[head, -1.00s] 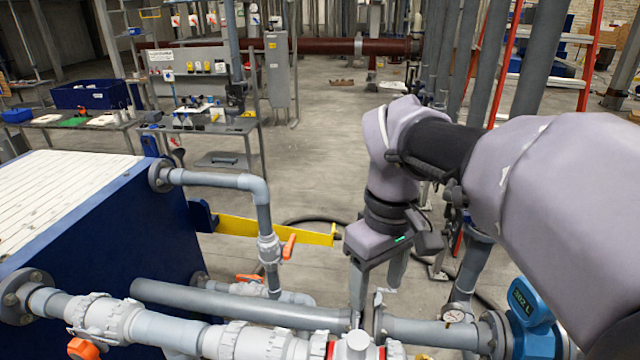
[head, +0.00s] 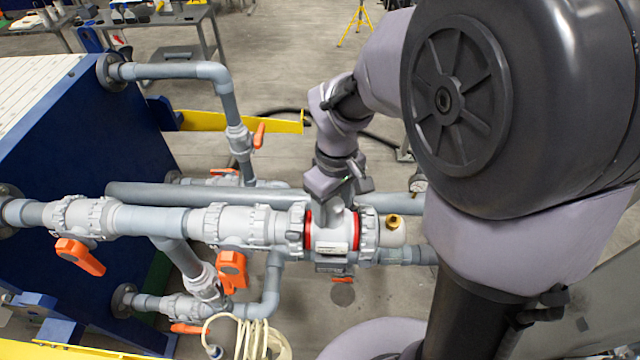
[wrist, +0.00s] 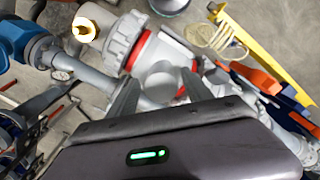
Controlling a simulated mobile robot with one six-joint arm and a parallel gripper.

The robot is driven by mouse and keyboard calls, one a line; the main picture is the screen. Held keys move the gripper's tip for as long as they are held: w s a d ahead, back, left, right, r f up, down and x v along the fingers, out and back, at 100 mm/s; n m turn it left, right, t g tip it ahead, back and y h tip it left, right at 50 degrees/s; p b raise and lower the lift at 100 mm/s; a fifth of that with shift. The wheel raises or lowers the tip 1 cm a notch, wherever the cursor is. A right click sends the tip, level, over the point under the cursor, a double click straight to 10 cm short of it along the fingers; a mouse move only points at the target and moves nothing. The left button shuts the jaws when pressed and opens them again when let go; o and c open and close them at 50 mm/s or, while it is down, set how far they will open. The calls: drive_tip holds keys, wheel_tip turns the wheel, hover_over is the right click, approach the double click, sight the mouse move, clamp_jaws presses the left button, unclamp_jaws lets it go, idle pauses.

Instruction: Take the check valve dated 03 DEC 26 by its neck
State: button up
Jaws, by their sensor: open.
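A light grey check valve (head: 332,234) sits in the horizontal pipe run between two red rings, its short round neck pointing up. A small label on its front is too small to read, so I cannot confirm the date. My gripper (head: 343,203) is pointing down at the valve's top in the head view. In the wrist view, my open gripper (wrist: 161,84) has one finger on each side of the round neck (wrist: 164,77). I cannot tell whether the fingers touch it. The gripper partly hides the neck in the head view.
Orange-handled valves (head: 232,268) lie left of and below the check valve. A brass fitting (head: 393,222) is close on its right. A grey pipe (head: 220,197) runs behind, and a yellow bar (head: 240,120) stands farther back. A cream coiled hose (head: 255,340) is at the bottom.

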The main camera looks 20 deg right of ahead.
drive_tip(key=shift+s, duration=0.15)
drive_tip(key=shift+c, duration=0.5)
drive_tip(key=shift+a, duration=0.1)
drive_tip(key=c, duration=0.4)
clamp_jaws()
